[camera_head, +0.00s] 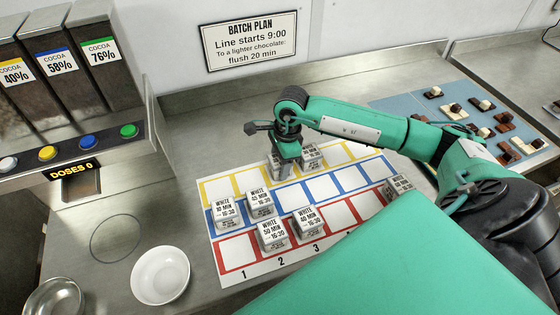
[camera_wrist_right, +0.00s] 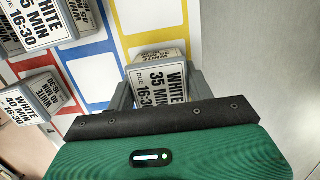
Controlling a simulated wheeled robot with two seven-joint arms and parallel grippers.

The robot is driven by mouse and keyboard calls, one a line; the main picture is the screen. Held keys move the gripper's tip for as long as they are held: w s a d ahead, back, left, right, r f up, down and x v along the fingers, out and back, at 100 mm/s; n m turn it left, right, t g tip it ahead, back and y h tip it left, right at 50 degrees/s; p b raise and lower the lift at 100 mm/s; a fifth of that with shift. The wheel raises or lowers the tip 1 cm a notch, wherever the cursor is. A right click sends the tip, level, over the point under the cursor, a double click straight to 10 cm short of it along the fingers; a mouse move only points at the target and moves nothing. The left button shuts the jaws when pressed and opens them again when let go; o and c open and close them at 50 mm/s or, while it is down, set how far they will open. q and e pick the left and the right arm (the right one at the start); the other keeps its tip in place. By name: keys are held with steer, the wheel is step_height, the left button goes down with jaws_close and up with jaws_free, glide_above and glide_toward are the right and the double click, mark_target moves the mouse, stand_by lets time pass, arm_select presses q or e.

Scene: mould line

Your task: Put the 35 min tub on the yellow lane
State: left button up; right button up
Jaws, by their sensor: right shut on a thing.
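The 35 min tub (camera_wrist_right: 162,78), a small white-labelled block reading "WHITE 35 MIN", sits between the fingers of my right gripper (camera_wrist_right: 160,95) in the wrist view. In the head view my right gripper (camera_head: 286,158) points down at the back of the lane mat, shut on the tub (camera_head: 275,162), which is partly hidden by the fingers. The yellow lane (camera_head: 221,189) is the mat's back row, and the tub is at or over it. I cannot tell whether the tub touches the mat. My left gripper is not in view.
Another tub (camera_head: 312,156) stands close right of the gripper. Tubs (camera_head: 225,212) and (camera_head: 261,205) stand on the blue lane, tubs (camera_head: 272,235) and (camera_head: 307,221) on the red. One tub (camera_head: 399,187) stands at the right end. A white bowl (camera_head: 160,275) is front left.

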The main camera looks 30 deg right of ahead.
steer(key=shift+f, duration=0.15)
steer(key=o, duration=1)
steer(key=shift+r, duration=0.5)
steer(key=r+b, duration=0.1)
steer(key=r, duration=0.2)
steer(key=d+r+b, duration=0.1)
steer(key=r, duration=0.3)
steer(key=r+b, duration=0.1)
steer(key=r, duration=0.3)
steer(key=shift+s+d+r, duration=0.15)
steer(key=shift+s+d, duration=0.05)
steer(key=shift+d, duration=0.2)
